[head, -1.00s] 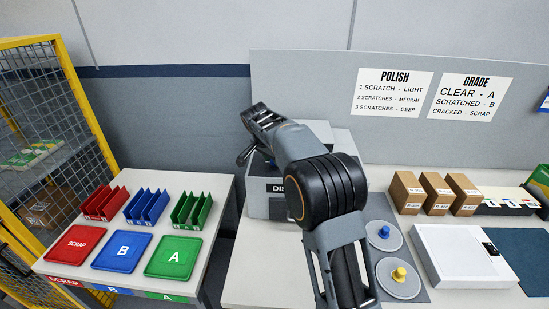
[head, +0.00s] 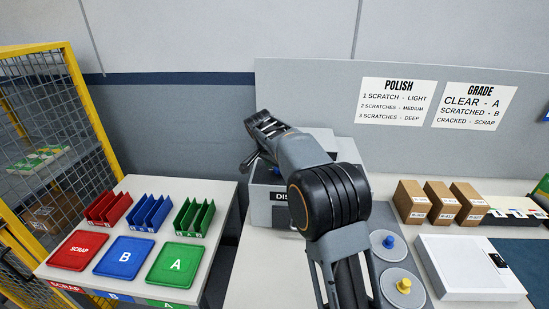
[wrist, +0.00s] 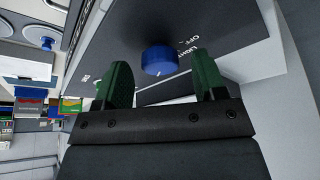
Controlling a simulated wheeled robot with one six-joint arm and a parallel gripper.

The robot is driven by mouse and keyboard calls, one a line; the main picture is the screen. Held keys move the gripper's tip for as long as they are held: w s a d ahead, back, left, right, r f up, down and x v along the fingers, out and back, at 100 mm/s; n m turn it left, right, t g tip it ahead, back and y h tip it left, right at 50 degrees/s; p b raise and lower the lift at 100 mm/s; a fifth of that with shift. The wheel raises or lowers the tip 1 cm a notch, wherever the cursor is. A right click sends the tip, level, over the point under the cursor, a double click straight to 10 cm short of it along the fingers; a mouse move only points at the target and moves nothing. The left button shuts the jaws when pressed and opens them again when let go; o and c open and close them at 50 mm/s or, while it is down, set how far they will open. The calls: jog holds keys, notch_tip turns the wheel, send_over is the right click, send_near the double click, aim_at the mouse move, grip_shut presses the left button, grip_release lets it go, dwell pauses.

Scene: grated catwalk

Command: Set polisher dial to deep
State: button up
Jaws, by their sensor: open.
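The polisher, a grey box (head: 283,214) with a partly hidden label starting "DIS", stands on the bench behind my arm. In the wrist view its dark panel (wrist: 225,22) carries a blue round dial (wrist: 158,60). A small white mark shows on the dial's rim. "OFF" and "LIGHT" are printed to the right of the dial; other markings are too small or hidden. My gripper (wrist: 161,66) is open, with one green finger on each side of the dial in the picture. I cannot tell whether the fingers touch it. In the head view my arm hides most of the panel.
Two grey discs with a blue knob (head: 388,241) and a yellow knob (head: 404,286) lie right of my arm. Brown boxes (head: 440,203) and a white device (head: 468,268) stand further right. Red, blue and green trays (head: 124,256) fill the left table. A polish sign (head: 398,103) hangs behind.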

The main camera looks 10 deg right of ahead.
jog(key=v, duration=1.3)
jog(key=shift+a+r, duration=0.2)
jog(key=shift+s, duration=0.1)
notch_tip(320, 180, down, 7)
jog(key=s+a+n+y, duration=0.1)
jog(key=s+n, duration=0.1)
jog(key=n, duration=0.5)
jog(key=s+d+f+n+y, duration=0.1)
jog(key=s+d+f, duration=0.1)
jog(key=s, duration=0.6)
jog(key=s+d+f+n+t, duration=0.1)
jog(key=s+d+f, duration=0.1)
jog(key=s, duration=0.7)
jog(key=s+d+f+n+y, duration=0.1)
jog(key=s+d+f+n, duration=0.1)
jog(key=s, duration=0.7)
jog(key=shift+s+f+t+y, duration=0.15)
jog(key=shift+f+t+y, duration=0.15)
jog(key=shift+f+t, duration=0.1)
